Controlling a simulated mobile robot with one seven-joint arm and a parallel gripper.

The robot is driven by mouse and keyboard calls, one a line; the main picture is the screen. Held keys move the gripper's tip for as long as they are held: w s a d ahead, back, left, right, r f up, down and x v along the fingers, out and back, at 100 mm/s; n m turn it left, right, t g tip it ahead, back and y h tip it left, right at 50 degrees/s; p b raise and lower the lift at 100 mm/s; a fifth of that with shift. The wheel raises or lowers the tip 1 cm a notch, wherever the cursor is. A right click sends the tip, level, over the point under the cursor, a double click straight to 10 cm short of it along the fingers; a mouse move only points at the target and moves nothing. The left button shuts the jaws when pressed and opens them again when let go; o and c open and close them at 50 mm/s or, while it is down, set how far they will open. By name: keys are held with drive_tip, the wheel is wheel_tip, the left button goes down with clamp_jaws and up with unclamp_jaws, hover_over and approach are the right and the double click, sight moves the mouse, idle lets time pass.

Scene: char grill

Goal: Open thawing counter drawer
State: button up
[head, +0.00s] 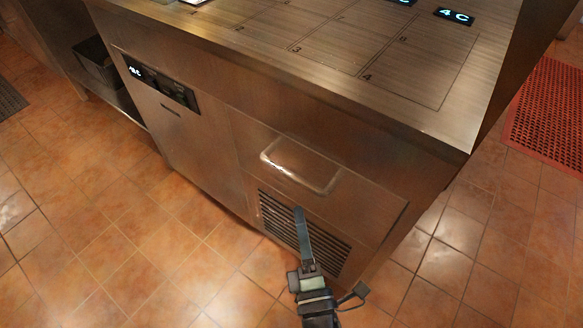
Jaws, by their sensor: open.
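The thawing counter (205,135) is a brushed steel cabinet across the middle of the head view. Its drawer front (357,196) is on the right part of the front face and looks flush with the cabinet. A pale metal bar handle (300,181) is fixed to the drawer. My gripper (300,212) comes up from the bottom and is open and empty. Its finger overlaps the dark vent grille (325,247) and lies just below the handle in the picture, with no visible contact. The fingers line up in this view, so the gap between them is hidden.
The countertop (330,42) has numbered panels and lit displays reading 4 C (455,17). A control panel (160,83) sits on the left cabinet door. Tiled floor (120,235) in front is clear. A red mat (552,110) lies at the right.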

sight(292, 173)
drive_tip(key=b+x, duration=0.1)
drive_tip(key=x, duration=1)
drive_tip(key=shift+d, duration=0.1)
clamp_jaws()
drive_tip(key=shift+s, duration=0.1)
idle(0.9)
